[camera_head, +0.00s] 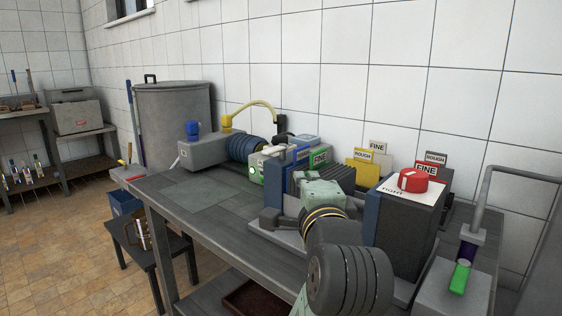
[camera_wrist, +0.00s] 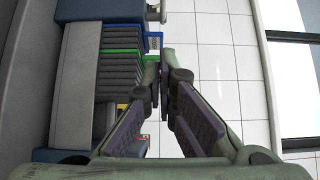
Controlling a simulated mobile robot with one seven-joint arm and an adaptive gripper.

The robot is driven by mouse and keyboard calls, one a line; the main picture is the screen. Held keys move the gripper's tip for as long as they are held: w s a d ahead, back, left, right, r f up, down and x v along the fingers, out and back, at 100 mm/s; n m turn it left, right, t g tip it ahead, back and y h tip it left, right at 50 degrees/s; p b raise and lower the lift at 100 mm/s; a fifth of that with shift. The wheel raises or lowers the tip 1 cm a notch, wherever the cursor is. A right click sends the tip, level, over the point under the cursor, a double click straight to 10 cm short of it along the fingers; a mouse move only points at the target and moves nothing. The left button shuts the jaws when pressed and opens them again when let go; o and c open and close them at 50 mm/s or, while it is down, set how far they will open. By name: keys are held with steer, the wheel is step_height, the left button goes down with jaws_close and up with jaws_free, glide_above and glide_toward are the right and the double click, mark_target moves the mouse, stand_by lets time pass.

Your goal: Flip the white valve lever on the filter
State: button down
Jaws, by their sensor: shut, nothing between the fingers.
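The filter (camera_head: 340,176) stands on the bench as a stack of dark plates between blue end plates. In the wrist view its dark plates (camera_wrist: 120,85) with blue and green edges fill the left side. My gripper (camera_wrist: 162,62) is shut and empty, with its fingertips to the right of the plate stack and the tiled wall behind them. In the head view my pale green hand is in front of the filter, and its fingertips are hidden. I cannot pick out the white valve lever for certain in either view. I cannot tell whether the fingertips touch anything.
A grey pump (camera_head: 205,150) with a yellow hose (camera_head: 252,106) stands to the left. The bench's left front (camera_head: 205,203) is clear.

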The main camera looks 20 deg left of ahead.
steer(key=shift+w+a+r+p, duration=0.1)
steer(key=shift+p, duration=0.25)
steer(key=p, duration=1.1)
glide_toward(282, 151)
steer(key=w+d, duration=0.2)
steer(key=w, duration=0.1)
steer(key=a, duration=0.2)
steer(key=w+a+p, duration=0.1)
steer(key=a, duration=0.1)
steer(key=shift+w, duration=0.15)
